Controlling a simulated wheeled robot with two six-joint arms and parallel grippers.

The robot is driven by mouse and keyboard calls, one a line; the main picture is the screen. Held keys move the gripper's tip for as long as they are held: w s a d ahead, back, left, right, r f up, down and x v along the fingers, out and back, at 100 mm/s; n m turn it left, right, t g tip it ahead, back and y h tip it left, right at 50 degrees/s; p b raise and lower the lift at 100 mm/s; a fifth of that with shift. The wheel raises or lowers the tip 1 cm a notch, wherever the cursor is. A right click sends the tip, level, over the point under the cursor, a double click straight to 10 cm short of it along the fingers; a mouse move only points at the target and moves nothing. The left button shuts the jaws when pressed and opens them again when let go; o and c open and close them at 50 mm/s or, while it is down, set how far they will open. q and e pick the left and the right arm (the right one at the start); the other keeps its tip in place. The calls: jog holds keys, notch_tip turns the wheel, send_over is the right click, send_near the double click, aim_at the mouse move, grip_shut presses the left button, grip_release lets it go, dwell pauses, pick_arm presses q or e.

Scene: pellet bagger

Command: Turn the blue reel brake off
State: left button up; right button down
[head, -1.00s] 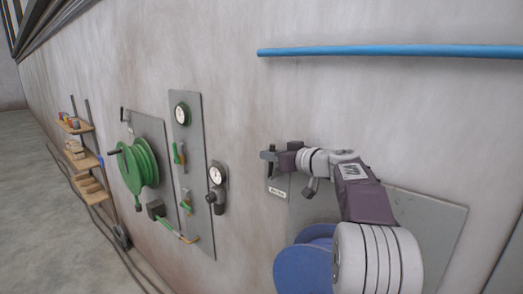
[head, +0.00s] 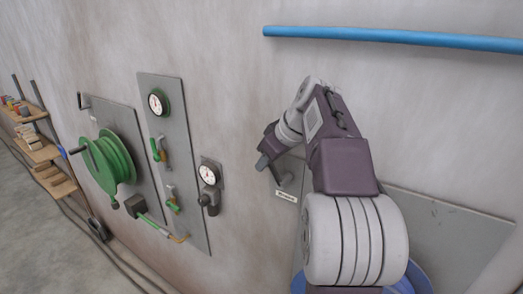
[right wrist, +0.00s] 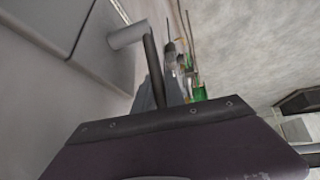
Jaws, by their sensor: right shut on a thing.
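The blue reel (head: 418,279) is at the bottom right of the head view, mostly hidden behind my right arm. Its brake lever (head: 286,179) is on the grey wall plate above a small white label (head: 286,196). In the right wrist view the lever (right wrist: 153,68) is a dark rod running from a grey round pivot (right wrist: 127,36) down to my gripper. My right gripper (head: 264,161) is shut on the lever, tilted down and left; its fingers cover the rod's end. My left gripper is not in view.
A small gauge unit (head: 210,185) is left of my gripper. A blue pipe (head: 390,37) runs along the wall above my arm.

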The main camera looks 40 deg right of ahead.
jog(key=shift+f+g+p, duration=0.35)
jog(key=shift+f+g, duration=0.05)
jog(key=shift+f, duration=0.05)
jog(key=shift+a+f, duration=0.1)
jog(key=c, duration=1.4)
grip_release()
jog(key=shift+w, duration=0.2)
jog(key=w+v, duration=0.1)
jog(key=v, duration=0.7)
jog(key=shift+r, duration=0.4)
jog(key=shift+s, duration=0.2)
